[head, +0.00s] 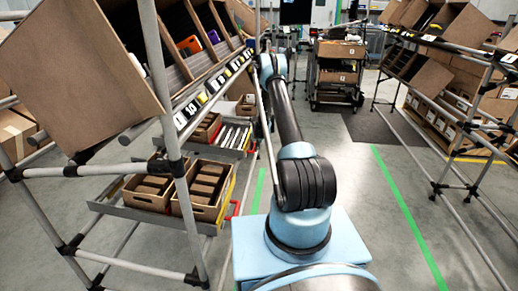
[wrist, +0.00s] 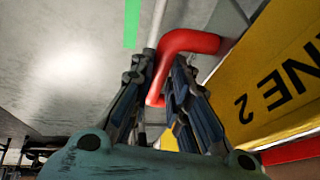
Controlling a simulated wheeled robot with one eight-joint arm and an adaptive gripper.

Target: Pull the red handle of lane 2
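The red handle (wrist: 192,41) of lane 2 is a bent tube in the upper middle of the wrist view. It joins the yellow strip (wrist: 270,80), whose black lettering reads "NE 2" with the start cut off. My gripper (wrist: 163,68) has its two dark fingers on either side of the handle's bar. The red bar fills the narrow gap between the fingertips, and the fingers look closed on it. In the head view the gripper is hidden behind my arm. Two red handles show beside the left rack there, a near one (head: 229,211) and a farther one (head: 252,145); their lane numbers are not readable.
The left rack holds tilted cartons (head: 75,75) above and lower trays with brown boxes (head: 205,190) beside my arm. Another rack (head: 440,75) stands to the right. A cart (head: 338,75) is at the back. The floor (head: 385,235) between the racks is clear, with green tape lines.

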